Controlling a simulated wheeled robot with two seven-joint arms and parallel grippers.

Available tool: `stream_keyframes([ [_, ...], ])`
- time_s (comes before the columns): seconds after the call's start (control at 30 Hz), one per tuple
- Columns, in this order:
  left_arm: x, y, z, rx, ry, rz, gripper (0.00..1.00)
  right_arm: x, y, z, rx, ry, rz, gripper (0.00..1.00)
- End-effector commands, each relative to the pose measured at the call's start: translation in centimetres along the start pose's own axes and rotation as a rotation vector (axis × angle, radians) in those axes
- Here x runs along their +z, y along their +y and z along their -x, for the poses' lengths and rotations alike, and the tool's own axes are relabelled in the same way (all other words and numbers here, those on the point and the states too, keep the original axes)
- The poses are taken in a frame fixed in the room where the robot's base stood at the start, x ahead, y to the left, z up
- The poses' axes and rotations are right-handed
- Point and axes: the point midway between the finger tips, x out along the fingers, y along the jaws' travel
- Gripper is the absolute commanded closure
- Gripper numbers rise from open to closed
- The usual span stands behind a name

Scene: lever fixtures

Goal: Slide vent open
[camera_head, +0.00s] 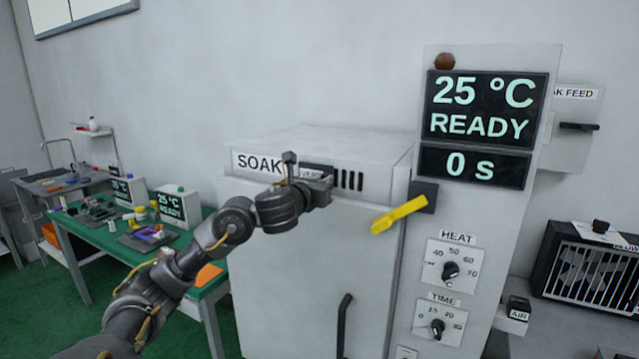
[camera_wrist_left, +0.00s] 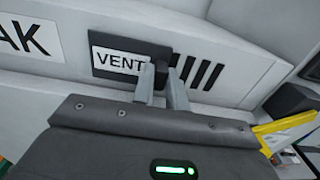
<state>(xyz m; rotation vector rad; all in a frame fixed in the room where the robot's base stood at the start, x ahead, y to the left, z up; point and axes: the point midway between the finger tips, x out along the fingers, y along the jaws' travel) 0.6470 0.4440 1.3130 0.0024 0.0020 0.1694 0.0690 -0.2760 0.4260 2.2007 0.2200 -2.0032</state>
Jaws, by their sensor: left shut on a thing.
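The vent is on the upper front of the white SOAK oven (camera_head: 290,285). It has a dark slider plate (camera_wrist_left: 105,50) with a white VENT label (camera_wrist_left: 118,64) and a small dark knob (camera_wrist_left: 160,72). Dark slots (camera_head: 349,181) lie right of the plate, and several of them (camera_wrist_left: 205,77) show uncovered in the left wrist view. My left gripper (camera_wrist_left: 163,80) is shut on the knob, with one grey finger on each side of it. In the head view my left gripper (camera_head: 326,180) is in front of the vent and hides the knob. My right gripper is not in view.
A yellow lever (camera_head: 398,215) sticks out just right of the vent. A panel (camera_head: 487,125) reads 25 °C, READY and 0 s, above HEAT (camera_head: 450,271) and TIME (camera_head: 437,328) dials. The oven door handle (camera_head: 343,325) is below. A green bench (camera_head: 120,245) stands left.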

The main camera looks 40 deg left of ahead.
Motion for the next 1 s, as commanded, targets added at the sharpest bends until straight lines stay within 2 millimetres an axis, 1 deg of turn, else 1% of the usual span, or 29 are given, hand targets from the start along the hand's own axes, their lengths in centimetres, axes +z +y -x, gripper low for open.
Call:
stream_keyframes([
  [0.03, 0.6, 0.5, 0.0, 0.009, -0.01, 0.008, 0.85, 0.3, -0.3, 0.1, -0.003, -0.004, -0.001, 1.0],
  [0.2, 0.5, 0.5, 0.1, 0.01, -0.007, 0.005, 0.64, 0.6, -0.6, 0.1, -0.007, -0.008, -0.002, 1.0],
  [0.47, 0.3, 0.4, 0.1, 0.008, -0.005, 0.003, 0.64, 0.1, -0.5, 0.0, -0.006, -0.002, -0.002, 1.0],
  [0.57, 0.3, 0.4, 0.7, 0.007, -0.005, 0.0, 0.64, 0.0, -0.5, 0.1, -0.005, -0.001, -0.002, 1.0],
  [0.67, 0.3, 0.4, 2.1, 0.008, -0.005, -0.002, 0.64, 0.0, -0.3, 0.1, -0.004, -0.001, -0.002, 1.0],
  [0.9, 0.6, 0.5, 7.0, 0.009, -0.006, -0.003, 0.64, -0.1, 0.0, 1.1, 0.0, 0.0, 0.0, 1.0],
  [1.0, 0.5, 0.4, 8.6, 0.008, -0.006, -0.002, 0.64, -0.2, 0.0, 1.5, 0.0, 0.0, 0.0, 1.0],
])
